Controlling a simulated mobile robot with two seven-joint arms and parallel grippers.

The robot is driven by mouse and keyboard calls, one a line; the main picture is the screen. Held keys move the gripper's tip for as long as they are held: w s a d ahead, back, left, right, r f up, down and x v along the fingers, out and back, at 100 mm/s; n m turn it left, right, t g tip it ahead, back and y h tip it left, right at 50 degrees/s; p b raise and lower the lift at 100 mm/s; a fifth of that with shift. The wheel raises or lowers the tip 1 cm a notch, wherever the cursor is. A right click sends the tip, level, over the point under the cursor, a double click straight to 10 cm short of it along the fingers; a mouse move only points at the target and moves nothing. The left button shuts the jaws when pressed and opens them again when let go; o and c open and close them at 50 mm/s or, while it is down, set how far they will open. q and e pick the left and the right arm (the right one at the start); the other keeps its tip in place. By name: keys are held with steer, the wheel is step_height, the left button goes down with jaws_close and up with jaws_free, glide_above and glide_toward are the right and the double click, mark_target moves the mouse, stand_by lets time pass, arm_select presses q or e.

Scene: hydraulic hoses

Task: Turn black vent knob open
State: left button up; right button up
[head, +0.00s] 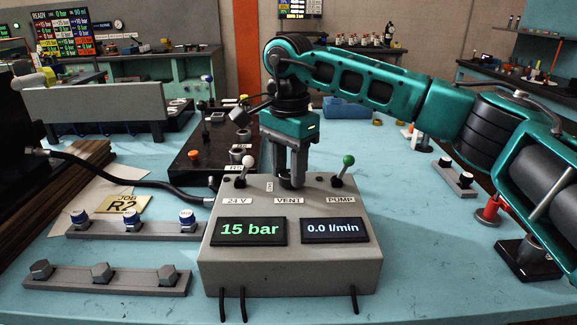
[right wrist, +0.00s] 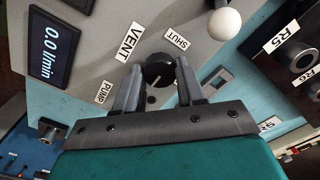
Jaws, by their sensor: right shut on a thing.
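The black vent knob (right wrist: 158,68) sits on the grey control box (head: 290,262), by the VENT label (right wrist: 131,43) and the SHUT label (right wrist: 177,40). My right gripper (head: 291,184) comes straight down on it from above. In the right wrist view, the fingers of this gripper (right wrist: 157,76) are on both sides of the knob, shut on it. A pale mark shows on the knob, partly between the fingers. In the head view the knob is mostly hidden by the gripper. The pressure display (head: 249,230) reads 15 bar and the flow display (head: 332,230) reads 0.0 l/min. My left gripper is not in view.
A white-tipped lever (head: 247,163) stands left of the gripper and a green-tipped lever (head: 347,163) stands right, both close. A black hose (head: 130,180) runs to the box's left side. Racks with blue caps (head: 187,217) and hex fittings (head: 103,272) lie left.

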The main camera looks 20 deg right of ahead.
steer(key=c, duration=0.4)
steer(key=shift+c, duration=0.2)
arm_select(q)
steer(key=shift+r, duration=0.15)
arm_select(e)
steer(key=shift+m, duration=0.3)
steer(key=m+p, duration=0.1)
steer(key=m, duration=0.1)
steer(key=shift+r+m, duration=0.15)
steer(key=shift+m, duration=0.15)
steer(key=m+p, duration=0.1)
steer(key=m, duration=0.1)
steer(key=shift+m, duration=0.4)
steer(key=shift+m+p, duration=0.3)
steer(key=shift+m, duration=0.6)
steer(key=m+p, duration=0.1)
steer(key=m, duration=0.5)
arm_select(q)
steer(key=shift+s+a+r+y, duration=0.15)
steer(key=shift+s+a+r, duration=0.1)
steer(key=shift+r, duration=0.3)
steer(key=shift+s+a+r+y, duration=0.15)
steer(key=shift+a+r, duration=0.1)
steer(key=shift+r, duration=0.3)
arm_select(e)
steer(key=shift+m, duration=2)
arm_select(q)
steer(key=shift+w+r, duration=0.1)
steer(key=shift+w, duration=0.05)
